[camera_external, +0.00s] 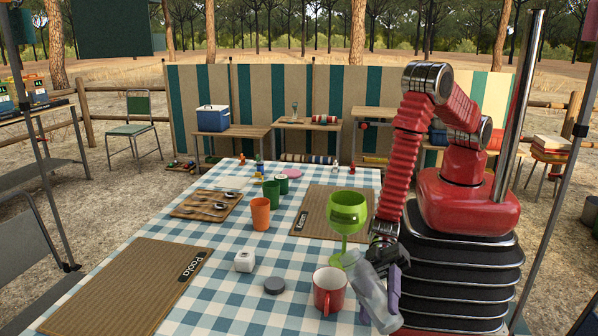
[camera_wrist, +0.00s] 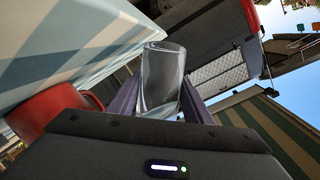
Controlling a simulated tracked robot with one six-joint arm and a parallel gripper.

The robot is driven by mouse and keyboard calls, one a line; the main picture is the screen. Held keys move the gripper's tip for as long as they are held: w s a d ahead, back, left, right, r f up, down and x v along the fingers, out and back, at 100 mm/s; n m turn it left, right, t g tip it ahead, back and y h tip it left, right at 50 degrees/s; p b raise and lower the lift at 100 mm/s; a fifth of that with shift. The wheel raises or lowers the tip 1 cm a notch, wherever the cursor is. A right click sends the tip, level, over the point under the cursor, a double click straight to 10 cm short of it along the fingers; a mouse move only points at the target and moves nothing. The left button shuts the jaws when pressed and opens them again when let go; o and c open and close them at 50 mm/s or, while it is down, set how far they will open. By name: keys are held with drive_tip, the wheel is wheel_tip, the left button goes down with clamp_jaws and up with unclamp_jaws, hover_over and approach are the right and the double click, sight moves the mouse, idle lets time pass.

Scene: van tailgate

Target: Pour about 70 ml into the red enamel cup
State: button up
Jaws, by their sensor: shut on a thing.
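The red enamel cup (camera_external: 329,290) stands upright on the checked tablecloth near the table's front right. It also shows at the left of the wrist view (camera_wrist: 50,108). My gripper (camera_external: 388,262) is shut on a clear vessel (camera_external: 370,293), which is tilted just right of the cup. In the wrist view the clear vessel (camera_wrist: 161,78) sits between my purple fingers. I cannot tell how much liquid is in it. The inside of the cup shows only partly, and I cannot see any liquid in it.
A green goblet (camera_external: 347,212) stands close behind the cup. A dark round lid (camera_external: 274,286) and a white cube (camera_external: 244,261) lie to its left. An orange cup (camera_external: 260,214) stands farther back. Brown placemats (camera_external: 130,285) lie on the cloth.

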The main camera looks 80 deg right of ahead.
sight(385, 297)
drive_tip(key=shift+s+a+r+m+y, duration=0.1)
drive_tip(key=shift+s+a+m+y, duration=0.15)
drive_tip(key=shift+m, duration=0.25)
drive_tip(key=r+m, duration=0.1)
drive_tip(key=s+r+m+y, duration=0.1)
drive_tip(key=shift+s+a+m, duration=0.15)
drive_tip(key=shift+a+m, duration=0.1)
drive_tip(key=shift+m, duration=0.15)
drive_tip(key=shift+s+a+r+m+y, duration=0.1)
drive_tip(key=shift+s+m+y, duration=0.05)
drive_tip(key=shift+m+y, duration=0.5)
drive_tip(key=shift+r+m+p, duration=0.3)
drive_tip(key=shift+m, duration=0.05)
drive_tip(key=shift+w+d+r+m+t+y+p, duration=0.15)
drive_tip(key=shift+w+r+m, duration=0.1)
drive_tip(key=shift+r+m, duration=0.1)
drive_tip(key=shift+w+d+r+m+t+y+p, duration=0.1)
drive_tip(key=shift+w+r+m+t+y+p, duration=0.05)
drive_tip(key=shift+w+r+m, duration=0.15)
drive_tip(key=shift+r+m+y+p, duration=0.3)
drive_tip(key=shift+m+p, duration=0.15)
drive_tip(key=shift+m, duration=0.5)
drive_tip(key=shift+w+r+m+t, duration=0.1)
drive_tip(key=shift+r+m+t, duration=0.1)
drive_tip(key=shift+m+t, duration=0.15)
idle(1.0)
